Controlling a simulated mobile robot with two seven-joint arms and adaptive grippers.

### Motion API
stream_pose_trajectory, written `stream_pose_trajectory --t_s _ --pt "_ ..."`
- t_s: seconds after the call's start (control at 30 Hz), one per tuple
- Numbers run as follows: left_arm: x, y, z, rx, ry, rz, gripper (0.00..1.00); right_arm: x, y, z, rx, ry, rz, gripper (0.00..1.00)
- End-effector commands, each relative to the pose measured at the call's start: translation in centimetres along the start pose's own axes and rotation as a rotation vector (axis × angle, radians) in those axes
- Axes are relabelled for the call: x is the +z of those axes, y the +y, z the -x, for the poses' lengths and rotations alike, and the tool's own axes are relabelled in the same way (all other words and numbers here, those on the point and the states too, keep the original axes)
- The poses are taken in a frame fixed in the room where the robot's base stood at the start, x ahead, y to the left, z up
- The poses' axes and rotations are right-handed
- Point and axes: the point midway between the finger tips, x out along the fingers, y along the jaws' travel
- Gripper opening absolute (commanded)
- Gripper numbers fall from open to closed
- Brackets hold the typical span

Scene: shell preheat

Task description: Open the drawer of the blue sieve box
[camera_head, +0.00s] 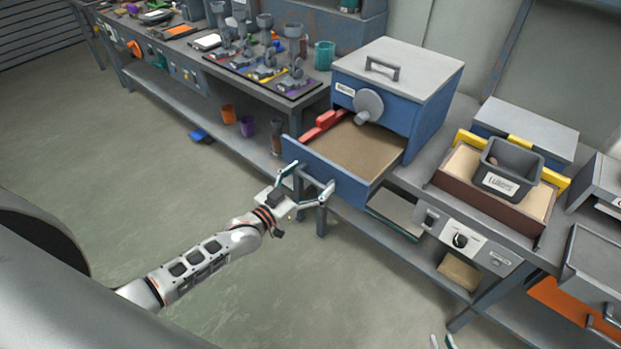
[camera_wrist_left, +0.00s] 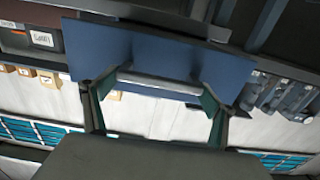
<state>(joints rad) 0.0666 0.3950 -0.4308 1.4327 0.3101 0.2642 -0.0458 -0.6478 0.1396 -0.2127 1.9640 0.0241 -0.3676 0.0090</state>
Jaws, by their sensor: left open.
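The blue sieve box (camera_head: 432,112) stands on the bench with a grey lid and a round grey knob on its front. Its drawer (camera_head: 326,181) is pulled well out over the bench edge, showing a sandy-brown bed and red pieces at the left side. In the left wrist view, the blue drawer front (camera_wrist_left: 150,48) and its grey bar handle (camera_wrist_left: 158,84) fill the middle. My left gripper (camera_head: 309,184) is open, its fingers at either end of the handle; contact is unclear. Only the tips of my right gripper (camera_head: 441,342) show at the bottom edge.
Right of the box, a grey labelled bin (camera_head: 508,168) sits on a brown tray with yellow grips (camera_head: 556,178). A control panel (camera_head: 462,241) is on the bench front. Purple and orange cups stand on the lower shelf. The floor (camera_head: 90,150) at left is clear.

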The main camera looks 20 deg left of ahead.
Motion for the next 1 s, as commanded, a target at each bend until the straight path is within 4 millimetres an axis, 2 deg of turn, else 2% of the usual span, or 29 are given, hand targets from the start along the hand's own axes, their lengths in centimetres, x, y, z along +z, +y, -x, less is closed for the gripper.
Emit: stream_pose_trajectory --t_s 0.33,0.47,1.0 --pt "0.0 0.0 0.1 0.0 -0.001 0.0 1.0 0.3 0.1 0.0 0.001 -0.006 0.002 0.17" --pt "0.2 0.0 0.9 -0.001 -0.003 0.0 1.0 0.3 0.1 0.0 0.001 -0.005 0.002 0.17" --pt "0.1 0.0 10.3 0.0 -0.002 0.0 1.0 0.2 0.0 0.0 0.0 -0.003 0.0 0.17"
